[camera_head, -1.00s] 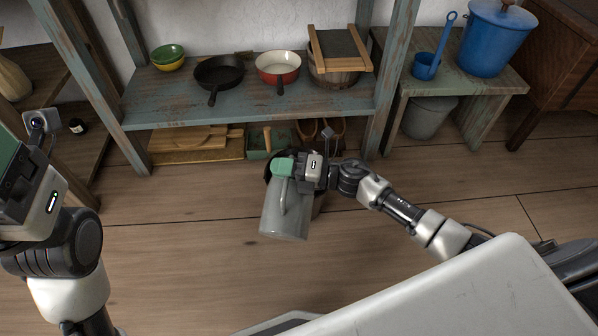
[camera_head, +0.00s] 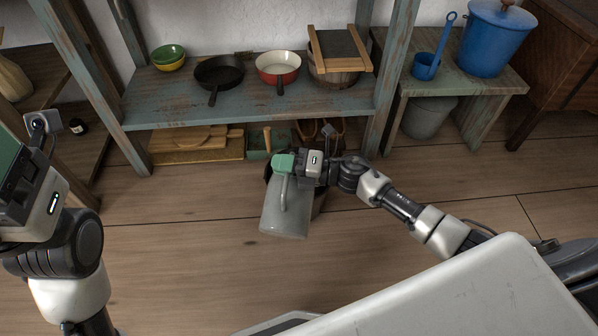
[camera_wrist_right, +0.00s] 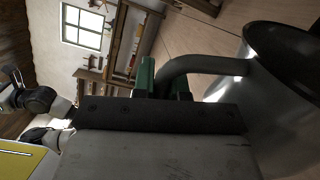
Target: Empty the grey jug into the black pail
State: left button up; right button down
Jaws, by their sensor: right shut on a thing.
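The grey jug (camera_head: 285,215) hangs from my right gripper (camera_head: 284,164), which is shut on its handle. The jug looks tilted, with its base towards me in the head view. The black pail (camera_head: 318,204) stands on the floor behind the jug; only slivers show beside the jug and gripper. I cannot tell whether anything flows out. In the right wrist view the jug's grey wall (camera_wrist_right: 245,105) and handle (camera_wrist_right: 195,68) show, with a dark round opening at the upper right. My left gripper (camera_head: 12,165) is at the left edge, its fingertips cut off.
At right a bench (camera_head: 460,95) carries a blue pot (camera_head: 493,40). The floor (camera_head: 180,270) in front is clear.

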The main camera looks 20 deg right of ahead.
aim_at(293, 153)
jog(key=shift+w+d+r+m, duration=0.3)
jog(key=shift+w+d+r, duration=0.05)
jog(key=shift+w, duration=0.3)
jog(key=shift+w+d+r+m, duration=0.3)
jog(key=shift+w+d+r, duration=0.05)
jog(key=shift+w, duration=0.25)
dwell(1.7)
